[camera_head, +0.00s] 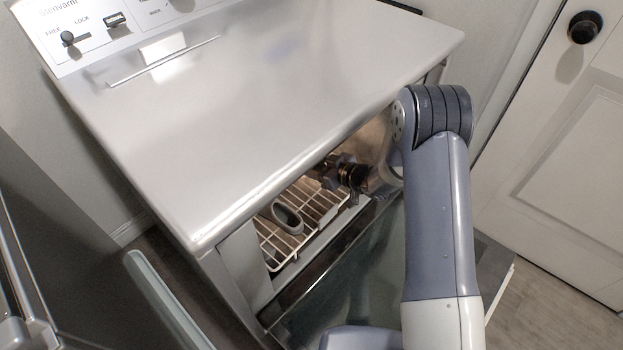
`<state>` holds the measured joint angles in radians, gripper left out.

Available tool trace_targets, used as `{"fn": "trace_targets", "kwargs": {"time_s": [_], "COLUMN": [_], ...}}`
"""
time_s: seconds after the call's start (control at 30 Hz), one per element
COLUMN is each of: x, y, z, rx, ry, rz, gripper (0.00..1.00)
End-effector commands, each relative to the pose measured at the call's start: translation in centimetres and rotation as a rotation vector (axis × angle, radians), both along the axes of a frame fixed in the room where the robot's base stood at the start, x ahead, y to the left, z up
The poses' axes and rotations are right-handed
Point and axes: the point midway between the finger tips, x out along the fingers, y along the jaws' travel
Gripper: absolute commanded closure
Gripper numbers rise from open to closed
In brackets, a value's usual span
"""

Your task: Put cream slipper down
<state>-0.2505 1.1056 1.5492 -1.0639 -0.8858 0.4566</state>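A pale slipper-like item (288,218), greyish cream with a dark opening, lies on a white wire rack (271,252) inside the front opening of the metal appliance (230,110). My arm reaches in from the right. My gripper (328,172) is inside the opening, above the back right part of the rack, up and to the right of the item and apparently apart from it. Its fingers are small, dark and partly hidden under the top edge, so I cannot tell whether they are open or hold anything.
The appliance's glass door (345,275) is folded down below the opening, under my arm. The top panel overhangs the cavity, which leaves a low opening. A white door (560,150) with a dark knob (585,27) stands at right. Bare floor (550,312) shows at lower right.

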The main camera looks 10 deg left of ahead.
Motion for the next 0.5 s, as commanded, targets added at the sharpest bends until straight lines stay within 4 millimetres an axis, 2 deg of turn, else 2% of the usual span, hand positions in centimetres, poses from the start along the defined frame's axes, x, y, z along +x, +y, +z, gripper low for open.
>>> {"fn": "trace_targets", "kwargs": {"time_s": [0.17,0.33,0.5], "x": [0.0,0.0,0.0], "y": [0.0,0.0,0.0], "z": [-1.4,-4.0,-4.4], "rx": [0.000,0.000,0.001], "ry": [0.000,0.002,-0.002], "rz": [-0.001,-0.001,-0.001], "gripper": [0.67,0.67,0.67]}}
